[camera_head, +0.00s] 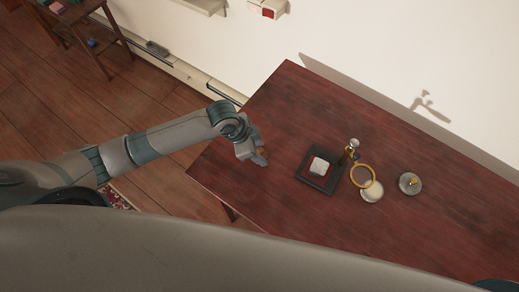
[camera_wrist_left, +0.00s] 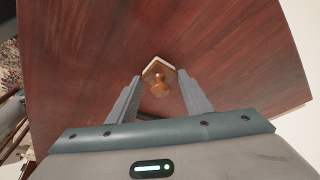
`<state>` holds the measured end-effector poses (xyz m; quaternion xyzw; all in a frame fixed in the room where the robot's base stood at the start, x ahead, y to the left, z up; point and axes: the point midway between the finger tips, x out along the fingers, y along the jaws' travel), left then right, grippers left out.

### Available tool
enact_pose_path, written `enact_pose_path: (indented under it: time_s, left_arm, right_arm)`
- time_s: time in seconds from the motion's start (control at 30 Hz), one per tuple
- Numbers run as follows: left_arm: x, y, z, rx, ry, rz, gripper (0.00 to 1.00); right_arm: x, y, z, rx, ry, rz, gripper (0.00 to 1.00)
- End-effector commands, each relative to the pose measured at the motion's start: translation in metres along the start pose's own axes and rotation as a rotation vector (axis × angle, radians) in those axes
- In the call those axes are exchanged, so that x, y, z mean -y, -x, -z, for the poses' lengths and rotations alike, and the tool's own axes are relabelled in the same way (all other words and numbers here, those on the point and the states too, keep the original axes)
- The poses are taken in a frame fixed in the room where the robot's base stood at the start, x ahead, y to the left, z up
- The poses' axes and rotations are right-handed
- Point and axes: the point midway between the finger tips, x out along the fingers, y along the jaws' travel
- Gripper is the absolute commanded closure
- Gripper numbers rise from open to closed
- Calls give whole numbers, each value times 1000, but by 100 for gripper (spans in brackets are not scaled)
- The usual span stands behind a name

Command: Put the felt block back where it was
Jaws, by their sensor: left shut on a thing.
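The felt block (camera_wrist_left: 158,73), a small wooden block with a round knob and a pale lower edge, is between the fingers of my left gripper (camera_wrist_left: 160,87) in the left wrist view. The gripper is shut on it. In the head view my left gripper (camera_head: 259,158) is over the left part of the dark red table (camera_head: 270,110), with a bit of the brown block (camera_head: 262,151) showing at its fingers. I cannot tell the gap between block and tabletop. My right gripper is not in view.
A dark square tray (camera_head: 317,182) with a red inside and a whitish piece (camera_head: 319,166) lies right of the gripper. Beyond are a stand with a brass ring (camera_head: 363,176), a pale disc (camera_head: 372,192) and a grey round piece (camera_head: 410,184). The table's left end is clear.

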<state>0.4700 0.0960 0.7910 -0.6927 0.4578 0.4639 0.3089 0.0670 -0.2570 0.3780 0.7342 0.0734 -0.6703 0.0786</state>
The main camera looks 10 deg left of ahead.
Motion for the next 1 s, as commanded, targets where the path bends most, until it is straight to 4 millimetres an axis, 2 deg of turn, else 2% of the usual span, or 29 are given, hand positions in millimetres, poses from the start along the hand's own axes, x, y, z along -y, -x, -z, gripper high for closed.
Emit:
enact_pose_path:
  time_s: [0.07, 0.1, 0.13, 0.17, 0.47, 0.67, 0.87, 1.0]
  left_arm:
    - [0, -2, -1, 1, 0, -1, 75]
    - [0, -2, -1, 1, 0, 0, 45]
    - [0, -2, -1, 1, 0, 0, 38]
    - [0, -2, -1, 1, 0, 0, 36]
    - [0, -1, 0, 0, 0, 0, 36]
    - [0, 7, 0, 0, -1, 1, 36]
    - [0, 32, 0, -1, -2, 1, 36]
    - [1, 57, 0, -2, -2, 2, 36]
  right_arm:
    - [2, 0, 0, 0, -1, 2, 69]
    - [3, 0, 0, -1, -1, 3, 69]
    - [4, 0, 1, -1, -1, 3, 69]
    - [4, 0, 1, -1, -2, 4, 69]
    - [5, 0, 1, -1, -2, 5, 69]
    - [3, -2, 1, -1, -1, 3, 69]
    - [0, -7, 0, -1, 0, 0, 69]
    - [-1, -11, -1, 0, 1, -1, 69]
